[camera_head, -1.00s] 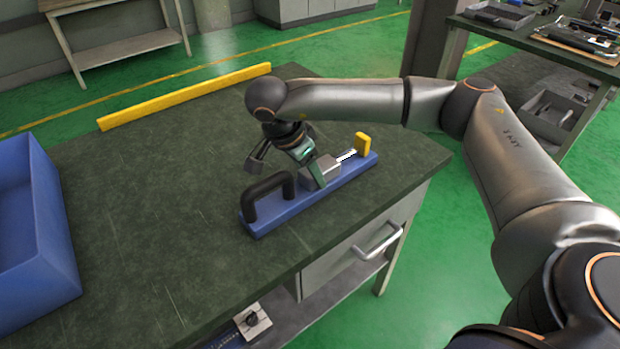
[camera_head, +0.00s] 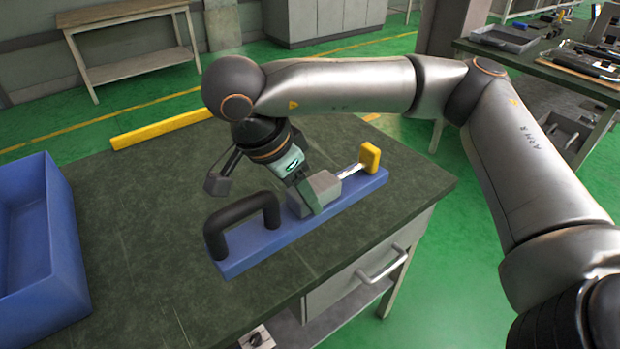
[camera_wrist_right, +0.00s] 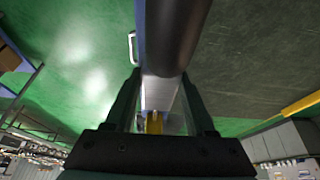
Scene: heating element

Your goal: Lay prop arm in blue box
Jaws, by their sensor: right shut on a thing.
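The prop arm (camera_head: 290,235) is a long blue bar with a black arched handle (camera_head: 240,218), a grey block and a yellow end piece (camera_head: 369,157). It is over the worktable near the front edge and looks raised; the gap below it is hard to judge. My right gripper (camera_head: 308,192) is shut on it at the grey block. In the right wrist view the fingers flank the grey block (camera_wrist_right: 160,92), with the black handle (camera_wrist_right: 172,35) close in front. The blue box (camera_head: 62,235) stands at the left, its inside partly cut off. My left gripper is out of view.
The dark worktable (camera_head: 140,220) is bare between the prop arm and the box. A yellow strip (camera_head: 160,128) lies along its far edge. A drawer handle (camera_head: 383,265) sticks out at the front. Another table (camera_head: 560,62) with parts stands at the back right.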

